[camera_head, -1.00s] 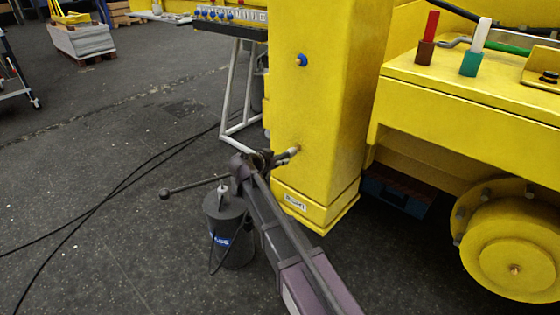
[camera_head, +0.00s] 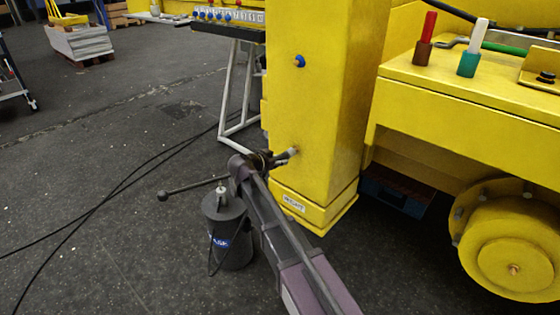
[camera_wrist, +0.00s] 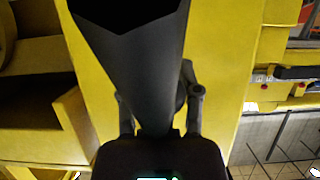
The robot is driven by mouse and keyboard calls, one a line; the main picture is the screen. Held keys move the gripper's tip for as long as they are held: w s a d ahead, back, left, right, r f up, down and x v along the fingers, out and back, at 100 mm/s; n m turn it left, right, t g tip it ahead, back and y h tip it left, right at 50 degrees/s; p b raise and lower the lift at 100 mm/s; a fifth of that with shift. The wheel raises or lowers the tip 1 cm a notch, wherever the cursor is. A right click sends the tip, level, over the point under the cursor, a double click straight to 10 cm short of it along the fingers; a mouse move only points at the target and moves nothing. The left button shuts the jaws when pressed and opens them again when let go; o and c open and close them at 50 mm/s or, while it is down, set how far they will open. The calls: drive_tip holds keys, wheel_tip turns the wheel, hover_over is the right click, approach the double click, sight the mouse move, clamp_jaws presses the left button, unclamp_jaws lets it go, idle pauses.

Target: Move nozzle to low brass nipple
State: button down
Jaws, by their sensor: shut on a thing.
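My gripper (camera_head: 268,159) is low beside the left face of the yellow column. It is shut on a dark nozzle (camera_head: 284,157), whose front end points at the column. The low brass nipple (camera_head: 294,150) shows as a small pale stub on the column, right at the nozzle's front end. I cannot tell whether they touch or are slightly apart. In the wrist view, a large dark tapered body, the nozzle (camera_wrist: 150,85), lies between the gripper's two fingers (camera_wrist: 160,105) in front of the yellow column. It hides the nipple there.
A dark grey canister (camera_head: 229,232) stands on the floor beside my arm. A rod with a ball end (camera_head: 190,187) sticks out left above it. A blue-capped fitting (camera_head: 299,61) is higher on the yellow column (camera_head: 320,110). Black cables (camera_head: 120,185) cross the floor at left.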

drive_tip(key=shift+w+d, duration=0.45)
drive_tip(key=shift+w, duration=0.15)
idle(0.5)
drive_tip(key=shift+c, duration=1.1)
unclamp_jaws()
